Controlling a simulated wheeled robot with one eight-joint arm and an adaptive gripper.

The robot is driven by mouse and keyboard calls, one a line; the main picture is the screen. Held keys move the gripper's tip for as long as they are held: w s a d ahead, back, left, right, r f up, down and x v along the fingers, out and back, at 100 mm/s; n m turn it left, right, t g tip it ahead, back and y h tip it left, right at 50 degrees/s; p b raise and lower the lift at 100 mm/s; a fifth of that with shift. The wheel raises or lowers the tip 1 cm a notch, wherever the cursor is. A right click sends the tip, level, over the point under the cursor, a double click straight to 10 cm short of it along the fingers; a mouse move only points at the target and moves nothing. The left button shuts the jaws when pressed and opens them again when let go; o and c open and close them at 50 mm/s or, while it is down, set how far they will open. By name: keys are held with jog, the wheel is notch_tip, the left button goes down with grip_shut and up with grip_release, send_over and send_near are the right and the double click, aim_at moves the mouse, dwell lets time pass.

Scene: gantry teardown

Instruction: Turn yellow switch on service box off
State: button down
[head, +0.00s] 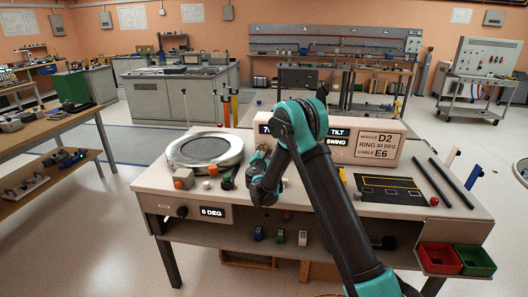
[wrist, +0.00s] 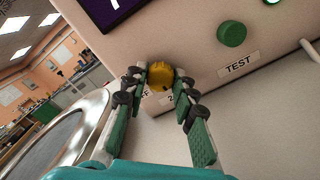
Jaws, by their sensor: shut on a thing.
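The yellow switch (wrist: 160,75) is a ribbed round knob on the pale front face of the service box (wrist: 215,65). My gripper (wrist: 161,88) is shut on it, with one green and black finger on each side. Printing ending in "F" shows left of the knob and a "2" shows right of it, both partly hidden by the fingers. The knob's exact pointing cannot be told. In the head view the service box (head: 365,148) stands at the bench's back, and my arm hides the switch.
A green button (wrist: 232,34) above a TEST label is right of the switch. A dark display (wrist: 105,10) is above left. A round metal ring (head: 205,149) sits on the bench at left. Red (head: 440,259) and green (head: 474,260) bins hang at the front right.

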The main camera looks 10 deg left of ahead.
jog(key=c, duration=1.2)
grip_release()
jog(key=s, duration=1.2)
jog(key=shift+a, duration=0.25)
